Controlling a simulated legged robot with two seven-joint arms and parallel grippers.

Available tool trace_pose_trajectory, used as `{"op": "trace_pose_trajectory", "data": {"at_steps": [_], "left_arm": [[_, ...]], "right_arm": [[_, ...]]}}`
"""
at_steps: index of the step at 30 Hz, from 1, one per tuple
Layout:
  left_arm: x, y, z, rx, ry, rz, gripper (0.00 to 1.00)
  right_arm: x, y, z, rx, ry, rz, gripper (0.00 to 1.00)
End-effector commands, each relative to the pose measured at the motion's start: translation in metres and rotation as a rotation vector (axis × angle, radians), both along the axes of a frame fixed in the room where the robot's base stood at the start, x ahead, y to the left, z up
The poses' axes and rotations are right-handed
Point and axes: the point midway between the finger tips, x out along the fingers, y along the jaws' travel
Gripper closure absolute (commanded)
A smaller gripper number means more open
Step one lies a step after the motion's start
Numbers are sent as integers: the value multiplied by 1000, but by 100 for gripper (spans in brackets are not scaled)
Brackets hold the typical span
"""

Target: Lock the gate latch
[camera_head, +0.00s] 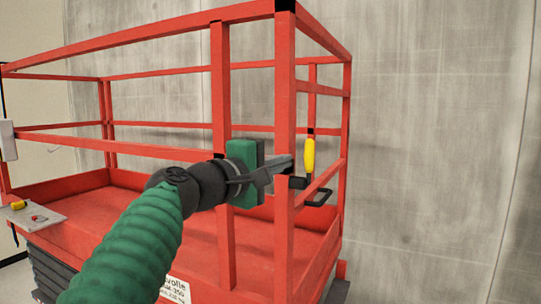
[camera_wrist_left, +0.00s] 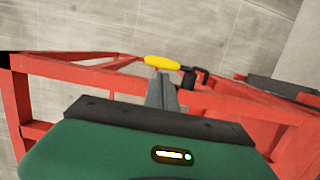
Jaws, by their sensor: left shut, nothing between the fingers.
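The gate latch shows a yellow handle (camera_head: 309,155) on the red gate at the near right end of the lift platform. The handle stands upright in the head view, just right of the red corner post (camera_head: 284,105). In the left wrist view the yellow handle (camera_wrist_left: 162,62) lies just beyond the fingertips. My left gripper (camera_head: 287,164) is shut and empty, its fingertips close to the latch in front of the post. Whether they touch it, I cannot tell. Black latch parts (camera_wrist_left: 192,78) sit beside the handle. My right gripper is out of view.
Red rails (camera_head: 130,39) and posts surround the platform floor (camera_head: 190,225). The concrete wall (camera_head: 430,130) stands behind; the space at right is clear.

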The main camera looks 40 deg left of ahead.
Motion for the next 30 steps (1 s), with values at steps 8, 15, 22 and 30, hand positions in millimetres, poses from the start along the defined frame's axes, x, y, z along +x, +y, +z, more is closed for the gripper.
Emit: {"op": "trace_pose_trajectory", "data": {"at_steps": [8,15,22,30], "left_arm": [[56,3,4,-2,3,0,100],[73,3,1,0,0,0,100],[73,3,0,0,0,0,100],[76,3,1,0,-1,0,100]], "right_arm": [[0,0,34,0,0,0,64],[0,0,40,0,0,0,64],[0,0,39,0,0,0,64],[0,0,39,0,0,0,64]]}}
